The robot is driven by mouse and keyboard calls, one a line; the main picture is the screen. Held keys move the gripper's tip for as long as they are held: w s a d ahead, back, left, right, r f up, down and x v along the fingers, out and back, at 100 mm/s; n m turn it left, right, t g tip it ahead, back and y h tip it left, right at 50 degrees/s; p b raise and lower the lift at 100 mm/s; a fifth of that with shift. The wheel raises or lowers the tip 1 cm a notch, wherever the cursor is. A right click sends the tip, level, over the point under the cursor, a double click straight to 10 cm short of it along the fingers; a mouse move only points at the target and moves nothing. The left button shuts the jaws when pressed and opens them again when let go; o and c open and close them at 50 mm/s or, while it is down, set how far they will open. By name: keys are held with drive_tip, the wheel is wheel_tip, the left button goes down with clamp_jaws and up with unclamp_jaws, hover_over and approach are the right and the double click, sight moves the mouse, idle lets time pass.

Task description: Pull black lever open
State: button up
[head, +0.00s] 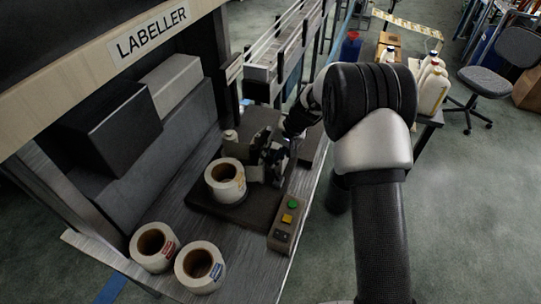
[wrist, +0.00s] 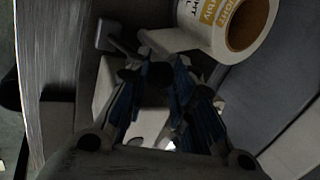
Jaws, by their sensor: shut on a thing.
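The labeller's dark mechanism (head: 268,158) stands on a black base plate, just right of a mounted label roll (head: 225,178). My gripper (head: 292,130) is at the mechanism's far right side, partly hidden by my own arm. In the wrist view, my gripper (wrist: 158,82) has its blue-padded fingers closed around a small dark part, which looks like the black lever (wrist: 159,72). The fingers and the shade hide most of the lever, so its angle cannot be told. The mounted roll also shows close beyond the fingertips in the wrist view (wrist: 212,22).
Two loose label rolls (head: 152,247) (head: 200,267) stand at the bench's near left. A control box (head: 286,222) with green and yellow buttons sits at the bench's right edge. A conveyor (head: 285,50) runs behind. White jugs (head: 433,88) stand on a table at right.

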clamp_jaws()
drive_tip(key=shift+s+d, duration=0.1)
drive_tip(key=shift+d, duration=0.1)
